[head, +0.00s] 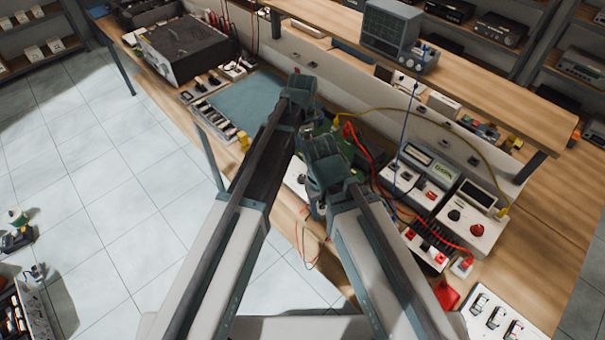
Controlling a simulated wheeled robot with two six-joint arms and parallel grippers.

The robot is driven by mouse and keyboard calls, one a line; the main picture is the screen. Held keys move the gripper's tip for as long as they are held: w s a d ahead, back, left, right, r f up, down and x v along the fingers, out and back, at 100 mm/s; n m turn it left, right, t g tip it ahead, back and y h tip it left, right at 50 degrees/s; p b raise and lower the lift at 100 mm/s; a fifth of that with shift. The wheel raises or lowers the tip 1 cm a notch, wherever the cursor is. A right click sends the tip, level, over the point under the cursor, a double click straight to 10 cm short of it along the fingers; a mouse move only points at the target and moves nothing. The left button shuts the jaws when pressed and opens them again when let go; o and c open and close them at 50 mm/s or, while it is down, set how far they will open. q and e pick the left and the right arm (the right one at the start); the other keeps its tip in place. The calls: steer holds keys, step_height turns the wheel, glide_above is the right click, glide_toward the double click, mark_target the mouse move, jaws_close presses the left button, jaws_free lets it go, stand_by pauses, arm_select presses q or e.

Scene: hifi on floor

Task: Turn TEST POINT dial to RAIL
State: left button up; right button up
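No label reading TEST POINT or RAIL is legible, so I cannot tell which knob is the dial. White panels with dark knobs stand on the right of the bench, one beside the meter (430,162) and one a dark-knobbed box (464,220). A green circuit board (346,146) lies at mid-bench, partly hidden by my arms. My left arm and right arm reach up from the bottom and come close together over the board. My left gripper is hidden behind the arm links. My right gripper (318,207) is near the bench's front edge; its fingers are unclear.
Red, yellow and blue leads (371,157) run between the board and the instruments. A teal mat (236,102) and a black-topped unit (187,43) lie to the left. A grey instrument (392,27) stands on the raised shelf (480,88). Tiled floor (95,160) is open at left.

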mark_target(303, 177)
arm_select(q)
step_height(303, 177, down, 14)
steer(key=b, duration=1.3)
steer(key=shift+b, duration=0.35)
steer(key=shift+r, duration=0.1)
jaws_close()
